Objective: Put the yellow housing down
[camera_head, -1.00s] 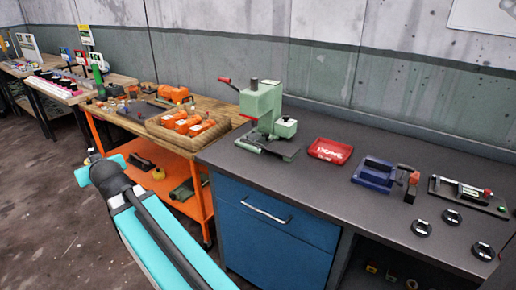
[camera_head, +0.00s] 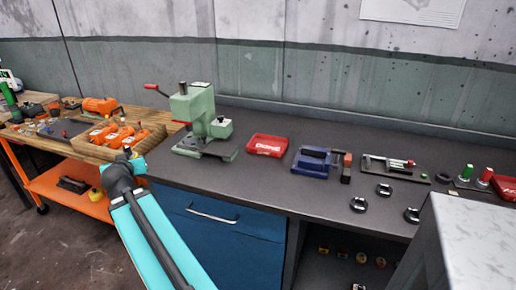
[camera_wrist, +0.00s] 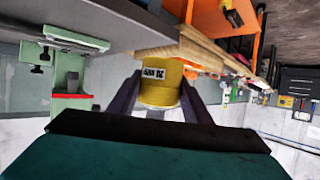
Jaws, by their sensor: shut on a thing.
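The yellow housing (camera_wrist: 162,88) is a short yellow cylinder with a white label bearing dark print. It sits between the two dark fingers of my gripper (camera_wrist: 160,92) in the wrist view, and the fingers are shut on it. It appears held in the air, clear of any surface. In the head view my teal and black arm reaches toward the gap between the orange cart and the dark bench top (camera_head: 260,189). The arm hides most of the gripper and the housing there.
A green press (camera_head: 193,118), a red tray (camera_head: 267,145), a blue fixture (camera_head: 311,160) and several black round parts (camera_head: 359,204) stand on the bench. The orange cart (camera_head: 62,190) carries orange housings in a wooden tray. A grey box (camera_head: 470,240) stands at front right. Bare bench lies before the red tray.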

